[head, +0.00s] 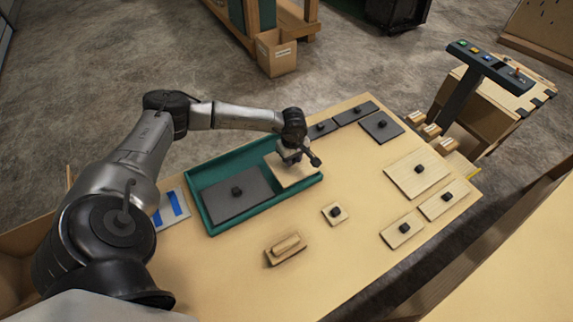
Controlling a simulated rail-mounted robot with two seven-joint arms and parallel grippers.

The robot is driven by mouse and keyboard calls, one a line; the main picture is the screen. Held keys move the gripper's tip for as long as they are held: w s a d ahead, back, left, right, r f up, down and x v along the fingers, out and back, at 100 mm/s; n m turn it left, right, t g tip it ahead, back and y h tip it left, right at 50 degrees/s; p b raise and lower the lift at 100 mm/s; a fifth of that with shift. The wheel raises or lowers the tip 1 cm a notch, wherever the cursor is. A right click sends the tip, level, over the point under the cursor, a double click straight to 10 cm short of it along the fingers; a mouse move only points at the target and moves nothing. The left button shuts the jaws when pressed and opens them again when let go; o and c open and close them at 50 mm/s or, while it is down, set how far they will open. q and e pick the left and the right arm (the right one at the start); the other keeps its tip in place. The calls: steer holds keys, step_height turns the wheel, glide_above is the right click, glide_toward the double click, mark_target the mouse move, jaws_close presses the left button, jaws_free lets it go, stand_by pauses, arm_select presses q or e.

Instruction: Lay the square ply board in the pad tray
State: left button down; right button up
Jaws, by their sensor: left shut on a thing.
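The pad tray (213,231) is a shallow green tray on the left part of the table. A dark grey board (236,195) with a black knob lies in its left and middle part. A light square ply board (297,181) is at the tray's right end, within its rim in the picture. My left gripper (288,158) is over this board and shut on it; the fingers hide its knob. Whether the board touches the tray floor is not clear. My right gripper is not in view.
Ply boards with black knobs (408,184) lie at the table's right, a small one (334,219) nearer the middle. A wooden block (286,249) lies in front. Dark boards (381,133) line the back edge. A console (488,62) stands at the far right.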

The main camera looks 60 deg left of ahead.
arm_select(q)
steer(key=shift+s+a+f, duration=0.4)
steer(key=shift+a+f, duration=0.15)
steer(key=shift+a, duration=0.25)
steer(key=shift+f, duration=2)
steer(key=shift+f+b, duration=0.2)
steer(key=shift+b, duration=0.1)
steer(key=c, duration=0.9)
jaws_free()
steer(key=shift+r, duration=0.1)
step_height(320, 180, up, 12)
steer(key=shift+r+p, duration=0.1)
steer(key=shift+p, duration=0.4)
